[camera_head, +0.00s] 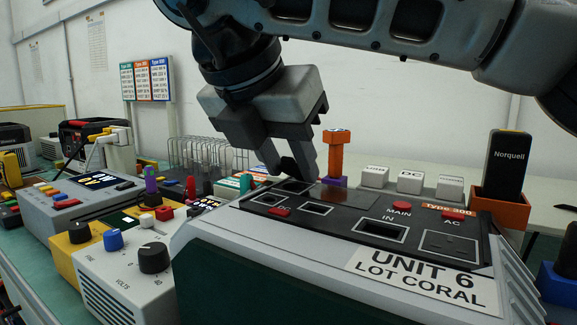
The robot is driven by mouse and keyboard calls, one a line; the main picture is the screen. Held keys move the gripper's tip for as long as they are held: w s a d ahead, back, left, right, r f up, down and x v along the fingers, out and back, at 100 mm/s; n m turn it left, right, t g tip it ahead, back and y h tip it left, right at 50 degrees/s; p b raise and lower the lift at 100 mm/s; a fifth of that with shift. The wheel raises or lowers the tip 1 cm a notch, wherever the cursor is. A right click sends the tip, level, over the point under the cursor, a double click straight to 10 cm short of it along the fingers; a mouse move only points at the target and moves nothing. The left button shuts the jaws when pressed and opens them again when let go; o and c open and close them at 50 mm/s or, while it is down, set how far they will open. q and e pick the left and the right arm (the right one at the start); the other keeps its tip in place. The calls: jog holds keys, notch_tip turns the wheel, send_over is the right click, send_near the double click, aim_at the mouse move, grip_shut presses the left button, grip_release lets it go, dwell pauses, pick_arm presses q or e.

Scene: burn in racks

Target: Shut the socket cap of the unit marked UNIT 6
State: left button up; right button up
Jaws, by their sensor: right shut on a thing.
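The unit marked UNIT 6 (425,275) fills the right foreground, a grey case with a dark top panel and a label reading UNIT 6 LOT CORAL. Its panel has several framed sockets, including the IN socket (381,230) and one near the DC mark (303,208). My right gripper (301,174) reaches down from above to the panel's far left part. Its fingers are shut on a small dark part there, which looks like the socket cap (291,187). The fingers hide much of the cap, so its angle cannot be told. My left gripper is not in view.
An orange post (336,153) stands behind the panel. A black Norquell device (507,165) sits in an orange holder at the right. Grey and yellow instruments with knobs, a wire rack (205,153) and another unit crowd the left. White blocks (410,182) stand behind UNIT 6.

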dwell(0.3)
jog(key=o, duration=0.9)
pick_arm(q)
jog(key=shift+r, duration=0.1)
pick_arm(e)
jog(key=shift+o, duration=0.2)
jog(key=shift+r, duration=0.1)
pick_arm(q)
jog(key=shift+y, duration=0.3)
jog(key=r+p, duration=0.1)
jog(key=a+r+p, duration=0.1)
jog(key=p, duration=0.1)
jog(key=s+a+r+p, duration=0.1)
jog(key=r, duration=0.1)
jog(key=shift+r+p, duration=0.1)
jog(key=shift+p, duration=0.25)
pick_arm(e)
jog(key=v, duration=1.6)
jog(key=shift+c, duration=0.3)
